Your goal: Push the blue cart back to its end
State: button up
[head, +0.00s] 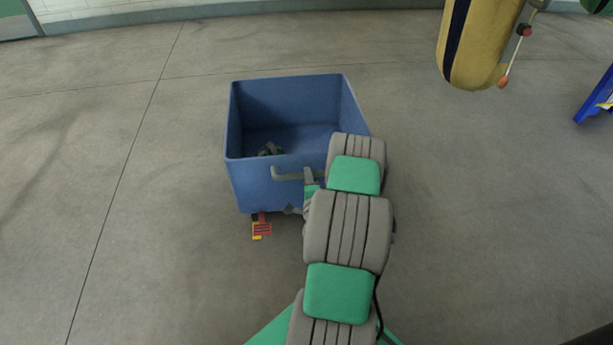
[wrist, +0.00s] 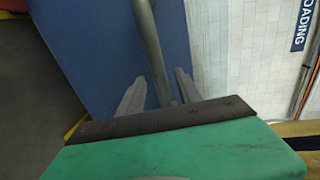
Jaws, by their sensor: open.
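The blue cart (head: 262,184) is an open-topped bin standing on the grey floor in front of me. Its grey bar handle (head: 288,177) is on the near side, and a small dark item (head: 270,149) lies inside. My gripper (head: 311,180) is at the right part of the handle, partly hidden by my arm. In the wrist view the open fingers of my gripper (wrist: 159,78) stand on either side of the handle bar (wrist: 149,45), with the cart's blue wall (wrist: 95,50) behind. Whether they touch the bar, I cannot tell.
A red and yellow piece (head: 262,229) shows low at the cart's near edge. A yellow bag with a dark stripe (head: 478,45) hangs at the upper right. A blue object (head: 597,95) is at the right edge. The floor left of the cart is clear.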

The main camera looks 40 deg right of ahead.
jog(key=shift+x, duration=1.5)
grip_shut()
